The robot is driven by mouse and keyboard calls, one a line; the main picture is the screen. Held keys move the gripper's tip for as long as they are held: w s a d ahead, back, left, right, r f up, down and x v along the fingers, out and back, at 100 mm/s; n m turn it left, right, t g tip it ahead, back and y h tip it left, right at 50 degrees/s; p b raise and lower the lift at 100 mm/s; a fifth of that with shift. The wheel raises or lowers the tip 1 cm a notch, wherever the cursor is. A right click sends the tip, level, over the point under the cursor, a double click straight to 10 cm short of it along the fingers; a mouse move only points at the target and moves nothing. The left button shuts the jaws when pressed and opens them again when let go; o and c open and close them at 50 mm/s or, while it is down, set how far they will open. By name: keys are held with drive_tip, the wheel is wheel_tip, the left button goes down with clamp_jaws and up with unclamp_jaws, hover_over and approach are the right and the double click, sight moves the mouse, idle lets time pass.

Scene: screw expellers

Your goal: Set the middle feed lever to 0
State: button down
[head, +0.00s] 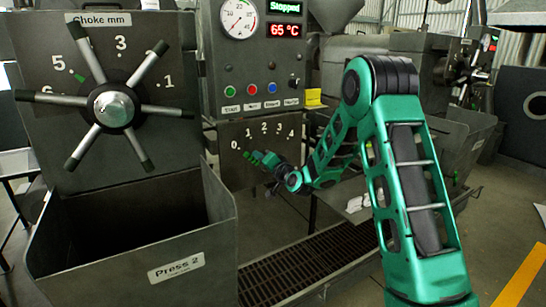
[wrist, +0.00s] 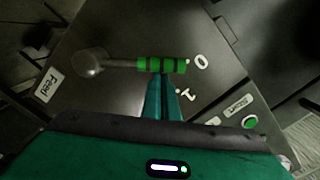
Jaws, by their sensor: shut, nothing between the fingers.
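The feed lever (wrist: 162,65) is a metal rod with a green, black-banded grip, turning on a round knob (wrist: 88,63). In the wrist view the grip's end points at the 0 mark (wrist: 202,61), with the 1 mark (wrist: 185,96) below it. In the head view the lever's panel (head: 290,144) carries the marks 0 to 4, and the lever is partly hidden by my gripper. My gripper (wrist: 162,80) is shut and empty. Its fingertips are right beside the grip, on the side of the 1 mark; whether they touch is unclear.
A control box (head: 258,70) with a gauge, buttons and a "Stopped" display sits above the panel. At left is a choke wheel (head: 112,106) over a bin labelled Press 2 (head: 180,268). A floor grating (head: 285,278) runs below. Another press stands at right.

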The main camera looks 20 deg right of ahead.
drive_tip(key=s+d+r, duration=0.3)
drive_tip(key=s+d, duration=0.2)
drive_tip(key=s, duration=0.5)
drive_tip(key=s+d+f+g+h, duration=0.1)
drive_tip(key=s+d+g, duration=0.2)
drive_tip(key=s, duration=1.4)
drive_tip(key=s+d+f+g+h, duration=0.1)
drive_tip(key=s+g, duration=0.7)
drive_tip(key=s, duration=0.9)
drive_tip(key=s+d+f+n+g+h, duration=0.1)
drive_tip(key=s+d+f+g, duration=0.2)
drive_tip(key=s, duration=1.4)
drive_tip(key=d+g, duration=0.3)
drive_tip(key=shift+f+h, duration=0.2)
drive_tip(key=shift+h, duration=0.2)
